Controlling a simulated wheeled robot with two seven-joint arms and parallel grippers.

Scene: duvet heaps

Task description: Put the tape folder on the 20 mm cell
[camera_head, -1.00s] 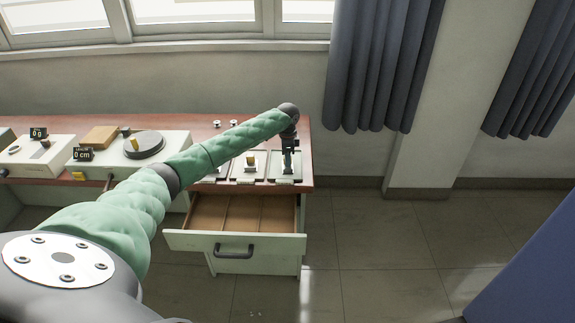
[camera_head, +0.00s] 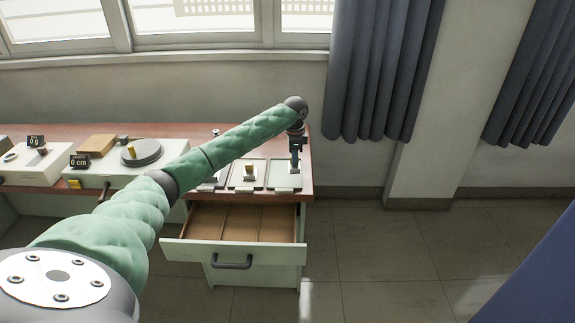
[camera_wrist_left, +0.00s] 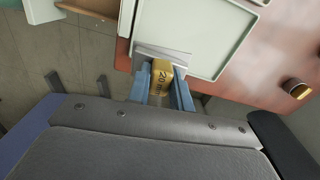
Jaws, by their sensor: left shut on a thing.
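My left gripper (camera_head: 295,166) is shut on the tape folder, seen in the left wrist view as a yellow block (camera_wrist_left: 162,77) marked "20 mm" with a pale metal plate (camera_wrist_left: 160,54) beyond it. In the head view the gripper points down over the right-hand cell (camera_head: 284,184), a pale tray at the bench's right end. Its tray also shows in the left wrist view (camera_wrist_left: 228,71). I cannot tell whether the folder touches it. The cell's label is unreadable. My right gripper is not in view.
A middle cell (camera_head: 236,184) holds another yellow-topped piece (camera_head: 249,170). Left of it stand a device with a dark round plate (camera_head: 142,152), a "0 cm" display (camera_head: 80,161) and a "0 g" display (camera_head: 36,141). An open empty drawer (camera_head: 233,244) juts out below the bench.

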